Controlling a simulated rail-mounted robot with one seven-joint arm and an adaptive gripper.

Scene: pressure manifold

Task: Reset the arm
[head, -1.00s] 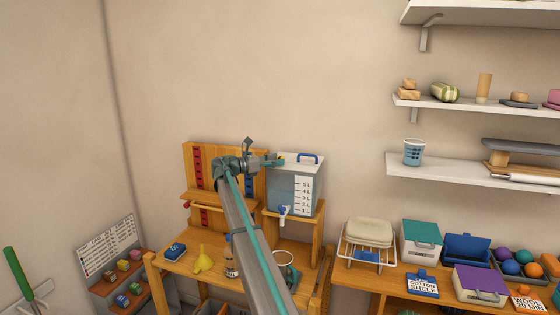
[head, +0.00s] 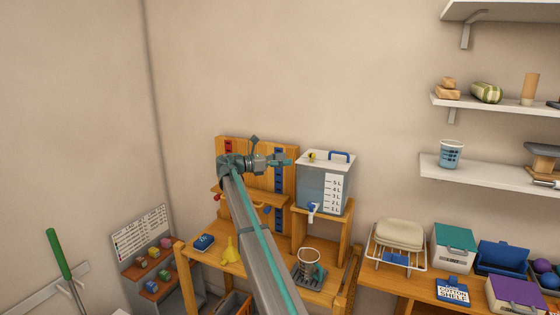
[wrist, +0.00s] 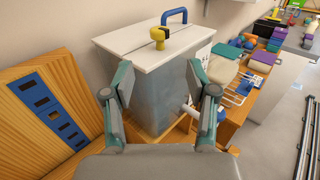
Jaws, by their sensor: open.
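My gripper (wrist: 162,108) is open and empty in the wrist view, its two fingers spread in front of the grey water tank (wrist: 155,90). In the head view my gripper (head: 284,161) is at the end of my raised arm, just left of the tank (head: 325,188). The tank has a white lid, a blue handle (wrist: 175,15), a small yellow knob (wrist: 157,36) and a level scale. A wooden panel (head: 256,150) with red and blue slotted strips stands behind my wrist. My arm hides part of the panel and bench.
The tank stands on a wooden stand (head: 326,222). Shelves (head: 485,174) are at the right. The wall space above my arm is clear.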

